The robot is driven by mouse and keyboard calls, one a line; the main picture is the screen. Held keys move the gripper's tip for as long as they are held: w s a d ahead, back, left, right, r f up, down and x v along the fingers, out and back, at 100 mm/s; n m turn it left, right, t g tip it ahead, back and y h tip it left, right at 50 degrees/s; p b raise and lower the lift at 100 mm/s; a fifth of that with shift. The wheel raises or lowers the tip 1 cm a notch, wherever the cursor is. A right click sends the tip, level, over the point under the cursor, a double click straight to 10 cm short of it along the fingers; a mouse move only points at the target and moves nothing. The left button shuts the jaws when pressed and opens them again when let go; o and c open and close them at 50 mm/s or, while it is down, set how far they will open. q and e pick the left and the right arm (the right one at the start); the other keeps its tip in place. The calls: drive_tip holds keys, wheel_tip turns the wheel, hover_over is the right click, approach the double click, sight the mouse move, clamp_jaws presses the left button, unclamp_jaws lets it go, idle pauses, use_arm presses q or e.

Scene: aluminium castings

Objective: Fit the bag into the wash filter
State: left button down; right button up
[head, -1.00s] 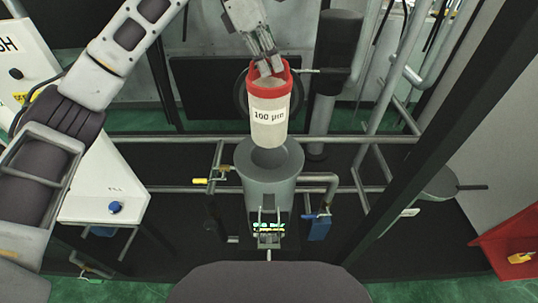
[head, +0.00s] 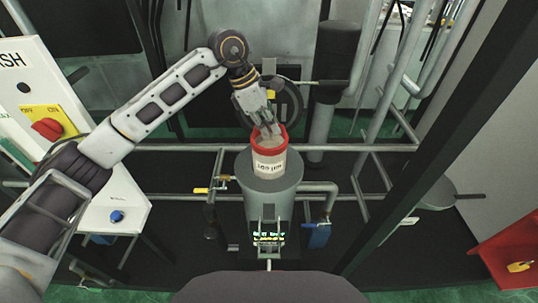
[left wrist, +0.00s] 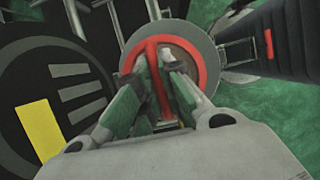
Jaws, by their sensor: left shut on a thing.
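The filter bag (head: 269,166) is pale with a red rim and a "100 µm" label. It stands upright, with its lower part hidden inside the grey cylindrical wash filter (head: 269,187); the label and rim show above the filter's top. My left gripper (head: 269,130) reaches down from above and is shut on the bag at its red rim. In the left wrist view the red rim and crossbar (left wrist: 152,75) lie between and around the fingers (left wrist: 160,95), with the grey filter edge around them. My right gripper is not in view.
A yellow-handled valve (head: 201,190) is left of the filter and a blue-handled one (head: 318,235) right of it. Pipes run behind. A red box (head: 508,250) is far right.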

sight(269, 143)
use_arm(q)
wheel_tip(269, 143, down, 6)
drive_tip(key=shift+f+p, duration=0.1)
drive_tip(key=shift+p, duration=0.3)
drive_tip(key=shift+f, duration=0.6)
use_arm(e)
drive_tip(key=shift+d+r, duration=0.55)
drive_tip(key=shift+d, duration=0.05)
use_arm(q)
wheel_tip(269, 143, down, 4)
drive_tip(key=shift+f+p, duration=0.1)
drive_tip(key=shift+p, duration=0.3)
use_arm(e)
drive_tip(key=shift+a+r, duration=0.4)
use_arm(q)
drive_tip(key=shift+f, duration=0.15)
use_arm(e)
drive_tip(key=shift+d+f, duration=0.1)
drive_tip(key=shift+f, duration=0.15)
use_arm(q)
drive_tip(key=c, duration=1.6)
unclamp_jaws()
drive_tip(key=shift+o, duration=0.2)
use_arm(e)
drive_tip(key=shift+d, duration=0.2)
